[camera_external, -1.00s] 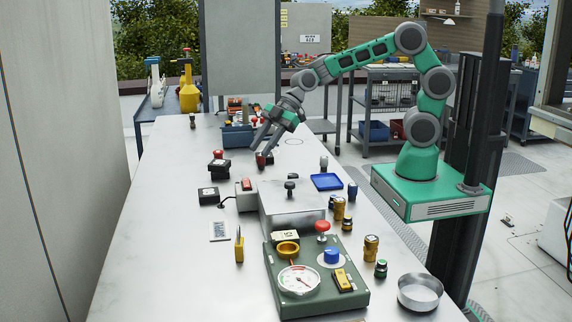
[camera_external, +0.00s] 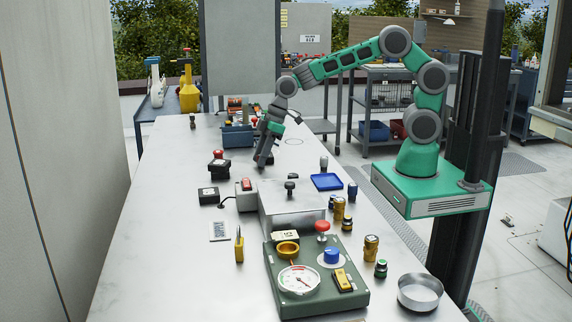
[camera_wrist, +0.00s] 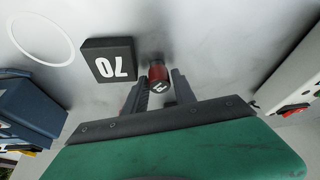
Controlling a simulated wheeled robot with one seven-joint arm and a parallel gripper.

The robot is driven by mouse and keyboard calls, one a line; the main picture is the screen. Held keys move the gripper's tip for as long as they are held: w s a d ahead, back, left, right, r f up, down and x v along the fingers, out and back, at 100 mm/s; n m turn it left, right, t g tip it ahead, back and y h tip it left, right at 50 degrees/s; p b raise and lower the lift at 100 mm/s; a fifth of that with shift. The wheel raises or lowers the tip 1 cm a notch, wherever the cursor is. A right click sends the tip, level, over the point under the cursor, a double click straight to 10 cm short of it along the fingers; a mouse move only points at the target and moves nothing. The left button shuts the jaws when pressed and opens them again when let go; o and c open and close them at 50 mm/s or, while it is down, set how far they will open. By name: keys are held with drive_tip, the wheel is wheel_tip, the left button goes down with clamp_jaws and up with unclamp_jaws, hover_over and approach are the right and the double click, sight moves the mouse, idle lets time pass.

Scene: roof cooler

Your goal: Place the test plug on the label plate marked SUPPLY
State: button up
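In the wrist view a small red cylinder with a dark, white-marked end (camera_wrist: 157,72) stands at the tips of my gripper (camera_wrist: 160,80). It may be the test plug; I cannot tell from its marking. My gripper's two fingers are apart, one on each side of it, with no clear grip. In the external view my gripper (camera_external: 262,163) points down at the bench behind the metal box, and hides most of the red cylinder. No plate reading SUPPLY is legible. Black blocks with pale labels (camera_external: 208,195) stand at the left.
A blue bin (camera_external: 238,136) is behind my gripper. A grey box with a red switch (camera_external: 246,187), a metal box (camera_external: 290,208) and a blue tray (camera_external: 326,181) are nearer the camera.

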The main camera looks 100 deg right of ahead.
drive_tip(key=shift+c, duration=0.5)
clamp_jaws()
drive_tip(key=shift+r, duration=0.1)
